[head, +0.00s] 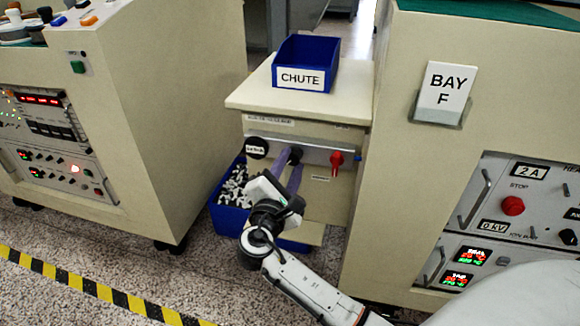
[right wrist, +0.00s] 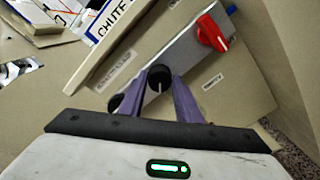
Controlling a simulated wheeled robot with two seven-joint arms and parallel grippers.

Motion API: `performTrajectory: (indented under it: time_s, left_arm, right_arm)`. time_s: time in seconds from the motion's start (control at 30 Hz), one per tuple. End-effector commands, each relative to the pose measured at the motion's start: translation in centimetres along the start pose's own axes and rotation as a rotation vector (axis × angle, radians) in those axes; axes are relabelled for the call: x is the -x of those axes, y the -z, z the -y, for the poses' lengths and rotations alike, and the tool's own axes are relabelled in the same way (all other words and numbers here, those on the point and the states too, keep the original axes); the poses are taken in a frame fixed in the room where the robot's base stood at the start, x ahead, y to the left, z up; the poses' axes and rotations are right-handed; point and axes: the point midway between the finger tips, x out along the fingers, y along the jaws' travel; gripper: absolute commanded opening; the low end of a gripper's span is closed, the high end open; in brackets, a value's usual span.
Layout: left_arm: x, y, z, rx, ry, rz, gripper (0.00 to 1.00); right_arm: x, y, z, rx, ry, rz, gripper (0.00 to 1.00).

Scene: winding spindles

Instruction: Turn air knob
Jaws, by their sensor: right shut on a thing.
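The small cabinet's silver panel carries a black knob (right wrist: 159,76) in the middle, and a red knob (head: 336,158) to the right, which also shows in the right wrist view (right wrist: 212,33). A round black piece with a label (head: 256,147) sits at the panel's left end. My right gripper (head: 294,160) has its purple fingers shut on the middle black knob, one on each side of it; they also show in the right wrist view (right wrist: 159,92). The knob has a pale line on its face. My left gripper is not in view.
A blue bin labelled CHUTE (head: 305,64) stands on the cabinet top (head: 260,98). A blue crate (head: 228,219) of small pale pieces is on the floor below, close to my right arm. Large cream machines (head: 160,120) flank the cabinet, the right one marked BAY F (head: 443,90).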

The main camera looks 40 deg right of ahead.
Motion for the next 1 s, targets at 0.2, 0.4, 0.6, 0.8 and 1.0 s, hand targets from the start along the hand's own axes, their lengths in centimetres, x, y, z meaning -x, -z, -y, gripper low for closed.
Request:
performTrajectory:
  time_s: [0.2,0.4,0.6,0.8,1.0]
  left_arm:
    - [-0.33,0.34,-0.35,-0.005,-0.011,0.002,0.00]
    - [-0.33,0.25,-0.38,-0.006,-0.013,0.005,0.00]
    - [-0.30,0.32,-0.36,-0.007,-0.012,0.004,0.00]
    - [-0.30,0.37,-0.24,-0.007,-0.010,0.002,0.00]
    - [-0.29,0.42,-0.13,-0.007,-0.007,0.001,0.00]
  right_arm:
    - [0.03,0.00,0.09,-0.064,0.001,0.001,0.08]
    - [0.02,-0.02,0.07,-0.083,0.001,0.001,0.08]
    - [0.02,-0.03,0.07,-0.083,0.001,0.001,0.08]
    - [0.02,-0.02,0.07,-0.083,0.001,0.001,0.46]
    - [0.01,-0.01,0.05,-0.082,0.001,0.000,0.49]
